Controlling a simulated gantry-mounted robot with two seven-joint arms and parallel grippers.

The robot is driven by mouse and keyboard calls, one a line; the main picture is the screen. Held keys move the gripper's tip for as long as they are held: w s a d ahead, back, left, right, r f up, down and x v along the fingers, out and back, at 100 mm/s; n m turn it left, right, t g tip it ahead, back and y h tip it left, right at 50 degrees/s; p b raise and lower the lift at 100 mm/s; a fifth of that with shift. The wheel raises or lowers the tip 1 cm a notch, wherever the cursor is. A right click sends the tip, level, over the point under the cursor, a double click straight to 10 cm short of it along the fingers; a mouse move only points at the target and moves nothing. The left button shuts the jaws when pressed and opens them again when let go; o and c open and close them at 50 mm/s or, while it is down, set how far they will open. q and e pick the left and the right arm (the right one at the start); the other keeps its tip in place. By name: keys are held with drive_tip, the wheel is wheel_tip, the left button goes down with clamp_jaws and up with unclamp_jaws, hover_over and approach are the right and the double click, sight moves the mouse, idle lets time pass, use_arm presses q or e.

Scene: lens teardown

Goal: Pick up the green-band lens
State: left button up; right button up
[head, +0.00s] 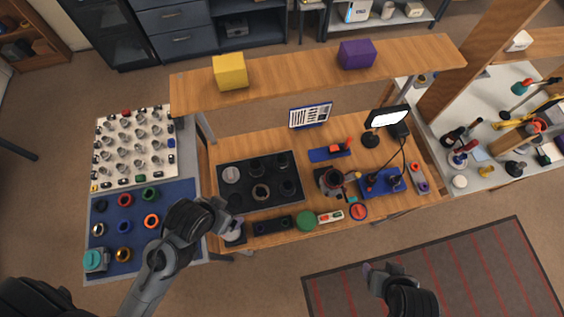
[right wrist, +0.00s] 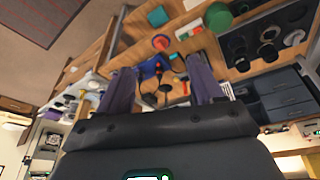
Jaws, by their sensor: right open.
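A black tray (head: 245,203) on the wooden workbench holds several dark lenses, including one lens (head: 260,191) near its middle. Their bands are too small to read, so I cannot tell which lens has the green band. The tray also shows in the right wrist view (right wrist: 252,73). My left gripper (head: 227,222) is at the bench's front left corner, beside the tray; its jaws are unclear. My right gripper (head: 375,269) is in front of the bench, above the floor by the striped rug. In the right wrist view its purple fingers (right wrist: 160,72) are spread, with nothing between them.
A green round object (head: 306,220) stands at the bench's front edge. A raised shelf (head: 300,75) carries yellow and purple boxes. A lamp (head: 388,116) and blue fixture (head: 381,182) stand at right. A blue mat (head: 128,222) with coloured rings lies at left.

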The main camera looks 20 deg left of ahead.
drive_tip(key=shift+d, duration=0.1)
drive_tip(key=o, duration=0.5)
drive_tip(key=shift+o, duration=0.2)
drive_tip(key=shift+w, duration=0.1)
